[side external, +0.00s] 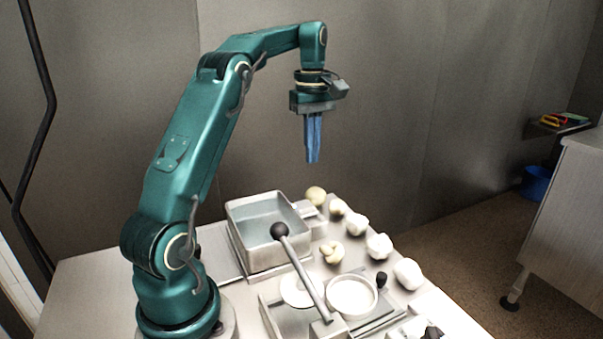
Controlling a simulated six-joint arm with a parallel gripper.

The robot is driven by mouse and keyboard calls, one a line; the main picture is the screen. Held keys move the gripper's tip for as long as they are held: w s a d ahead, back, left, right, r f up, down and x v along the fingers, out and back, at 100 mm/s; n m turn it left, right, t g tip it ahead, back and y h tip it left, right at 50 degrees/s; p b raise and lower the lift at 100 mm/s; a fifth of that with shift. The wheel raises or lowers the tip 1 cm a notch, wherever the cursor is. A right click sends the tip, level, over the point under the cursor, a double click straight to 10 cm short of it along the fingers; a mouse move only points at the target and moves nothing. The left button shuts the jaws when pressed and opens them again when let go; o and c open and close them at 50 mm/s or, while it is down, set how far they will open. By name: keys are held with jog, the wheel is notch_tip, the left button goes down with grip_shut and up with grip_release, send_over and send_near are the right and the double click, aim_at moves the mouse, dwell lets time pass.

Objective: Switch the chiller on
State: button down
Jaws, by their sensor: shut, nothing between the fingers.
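My gripper (312,160) has blue fingers that point down. It is shut and empty, high above the back of the table and clear of everything on it. No part in view is clearly marked as the chiller or its switch. A grey open metal basin (243,211) stands on the table below my gripper. A lever (308,280) with a dark ball knob leans in front of the basin. A small black knob (381,279) stands to the right of a white round dish (352,296). A dark knob (432,332) on a pale device is cut off by the bottom edge.
Several pale, roundish lumps (379,246) lie along the table's right side. A white disc (297,291) lies beside the lever. The table (100,280) is bare at left. A cabinet (570,215) and a blue bucket (536,183) stand apart at right.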

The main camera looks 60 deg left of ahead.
aim_at(311, 210)
notch_tip(311, 210, down, 12)
jog(key=shift+r, duration=0.2)
dwell(0.4)
jog(key=shift+w, duration=0.1)
jog(key=shift+f, duration=0.2)
jog(key=shift+s+r, duration=0.2)
jog(key=shift+s, duration=0.6)
notch_tip(311, 210, up, 14)
dwell(0.7)
